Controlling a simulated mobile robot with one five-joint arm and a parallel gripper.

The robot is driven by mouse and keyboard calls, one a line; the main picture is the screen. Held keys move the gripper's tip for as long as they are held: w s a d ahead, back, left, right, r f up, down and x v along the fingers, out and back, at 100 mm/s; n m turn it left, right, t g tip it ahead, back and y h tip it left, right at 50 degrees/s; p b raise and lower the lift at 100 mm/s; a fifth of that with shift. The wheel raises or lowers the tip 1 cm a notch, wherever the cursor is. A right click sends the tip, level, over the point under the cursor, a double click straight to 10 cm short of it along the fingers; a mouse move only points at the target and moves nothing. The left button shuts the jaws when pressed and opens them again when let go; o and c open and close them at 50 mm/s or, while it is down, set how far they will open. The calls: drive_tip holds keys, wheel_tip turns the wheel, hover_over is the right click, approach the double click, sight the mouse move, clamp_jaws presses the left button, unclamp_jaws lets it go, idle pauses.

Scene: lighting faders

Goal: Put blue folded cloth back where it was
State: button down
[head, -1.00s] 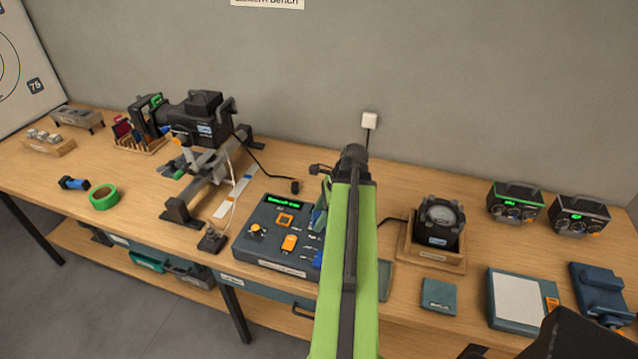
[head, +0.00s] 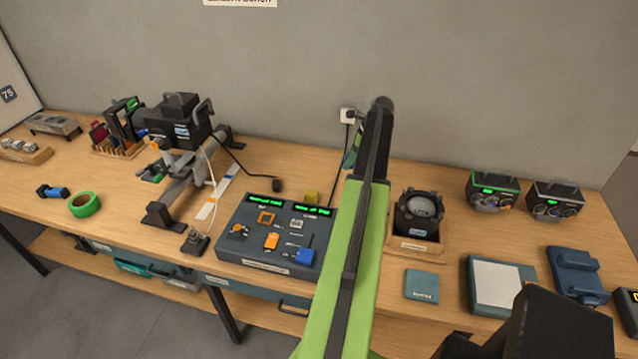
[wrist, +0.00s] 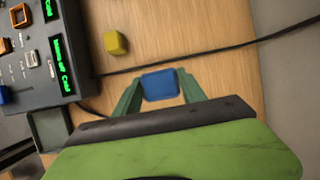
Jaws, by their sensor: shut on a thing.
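My gripper (wrist: 160,88) has green fingers, shut on a blue folded cloth (wrist: 160,85) in the wrist view. The cloth is held between the fingertips, over the bench; its height is hard to tell. In the head view my gripper (head: 352,150) shows only as a bit of green finger beside my arm, toward the wall. The cloth is hidden there by my arm.
A dark control console (head: 268,262) with orange and blue controls sits left of my arm. A yellow cube (head: 311,197) stands behind it. A cable (wrist: 215,52) crosses the bench. Right of my arm are a boxed round device (head: 418,212) and a teal square (head: 422,284).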

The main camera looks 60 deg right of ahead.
drive_tip(key=shift+d, duration=0.35)
drive_tip(key=b, duration=0.7)
approach(316, 181)
drive_tip(key=shift+w+a+f, duration=0.15)
drive_tip(key=shift+w+f, duration=0.6)
drive_tip(key=shift+w, duration=0.1)
drive_tip(key=shift+w+a, duration=0.1)
drive_tip(key=shift+w, duration=0.3)
wheel_tip(316, 181, down, 4)
drive_tip(key=b, duration=0.4)
drive_tip(key=shift+f, duration=0.2)
drive_tip(key=shift+r, duration=0.2)
drive_tip(key=shift+f, duration=0.1)
drive_tip(key=c, duration=0.7)
unclamp_jaws()
drive_tip(key=shift+o, duration=0.2)
